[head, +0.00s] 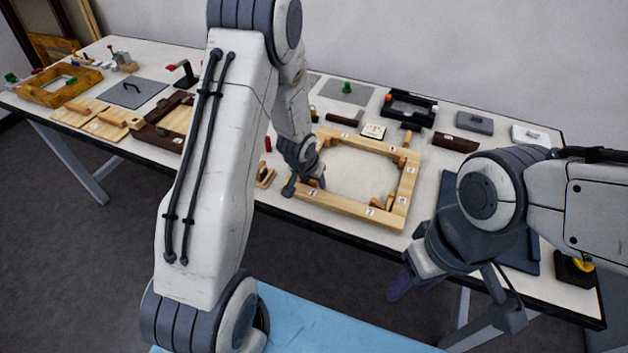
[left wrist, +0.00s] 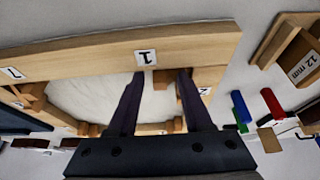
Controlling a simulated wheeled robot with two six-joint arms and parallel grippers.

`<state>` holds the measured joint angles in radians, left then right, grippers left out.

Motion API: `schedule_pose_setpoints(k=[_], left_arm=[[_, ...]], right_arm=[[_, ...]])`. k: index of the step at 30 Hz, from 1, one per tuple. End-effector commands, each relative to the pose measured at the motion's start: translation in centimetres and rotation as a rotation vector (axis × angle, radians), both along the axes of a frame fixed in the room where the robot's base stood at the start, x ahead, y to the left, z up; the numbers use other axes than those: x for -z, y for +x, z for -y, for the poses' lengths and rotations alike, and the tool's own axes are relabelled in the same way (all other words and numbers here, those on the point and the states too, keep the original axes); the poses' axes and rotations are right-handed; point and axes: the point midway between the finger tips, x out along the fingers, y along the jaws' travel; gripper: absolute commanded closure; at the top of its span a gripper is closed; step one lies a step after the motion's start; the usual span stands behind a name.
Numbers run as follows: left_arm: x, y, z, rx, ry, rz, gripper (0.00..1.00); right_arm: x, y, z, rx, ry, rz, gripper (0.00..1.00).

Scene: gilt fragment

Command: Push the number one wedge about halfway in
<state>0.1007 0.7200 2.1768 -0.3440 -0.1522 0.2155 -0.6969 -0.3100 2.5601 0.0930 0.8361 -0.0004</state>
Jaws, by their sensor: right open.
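The pale wooden frame (head: 345,209) lies flat on the table with numbered labels on its rails; in the left wrist view its near rail (left wrist: 90,59) crosses the picture. The number one label (left wrist: 146,57) is on that rail. A small wooden piece, likely the number one wedge (left wrist: 163,80), shows below the label between my left fingertips; how far in it sits is unclear. My left gripper (head: 314,182) is at the frame's front left corner; its fingers (left wrist: 160,84) are apart, with a gap beside the wedge. My right gripper (head: 405,280) is open and empty off the table's front edge.
A block marked 12 mm (left wrist: 304,66) and small blue (left wrist: 241,107) and red (left wrist: 272,103) pieces lie near the frame. A black frame (head: 410,107) stands behind. The frame's middle is clear.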

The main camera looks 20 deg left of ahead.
Motion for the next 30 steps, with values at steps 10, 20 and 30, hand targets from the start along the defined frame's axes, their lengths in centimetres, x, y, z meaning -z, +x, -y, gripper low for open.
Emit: schedule_pose_setpoints(k=[10,20,30], left_arm=[[-2.4,-0.7,0.0,0.0,0.001,0.004,0.5],[-8.4,-3.2,-0.1,0.0,0.001,0.001,0.5],[-9.7,-4.0,-0.1,0.0,0.0,-0.001,0.5]], right_arm=[[-0.8,0.0,0.0,0.0,0.0,0.0,0.5],[-3.8,0.0,0.0,0.001,0.0,0.0,0.5],[-4.5,0.0,0.0,0.002,0.0,0.0,0.5]])
